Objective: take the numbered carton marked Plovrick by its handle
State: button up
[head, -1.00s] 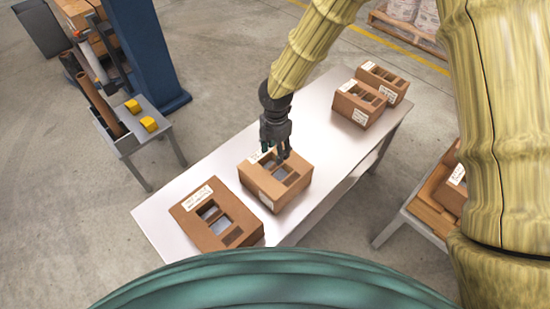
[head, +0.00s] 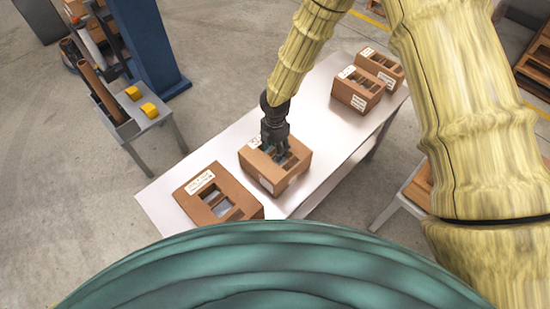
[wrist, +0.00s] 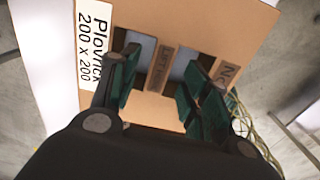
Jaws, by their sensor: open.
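The carton marked Plovrick (head: 268,181) is a brown box on the white table, second from the near end. In the wrist view its top (wrist: 215,22) shows a white label reading "Plovrick 200 x 200" (wrist: 93,45) and two openings with a strip between them, the handle (wrist: 162,68). My gripper (head: 275,151) is over the carton top. In the wrist view my gripper (wrist: 160,95) is open, one green-padded finger on each side of the handle strip. Whether the fingertips reach into the openings is hard to tell.
Another carton (head: 237,187) stands at the near left of the white table (head: 165,200). Two more cartons (head: 358,102) (head: 381,77) stand at the far right end. A small grey stand with yellow blocks (head: 149,109) is at the left, by a blue column (head: 150,45).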

jog(key=shift+w+f, duration=0.2)
jog(key=shift+f, duration=0.9)
jog(key=shift+s+f, duration=0.15)
jog(key=shift+f, duration=0.05)
grip_shut()
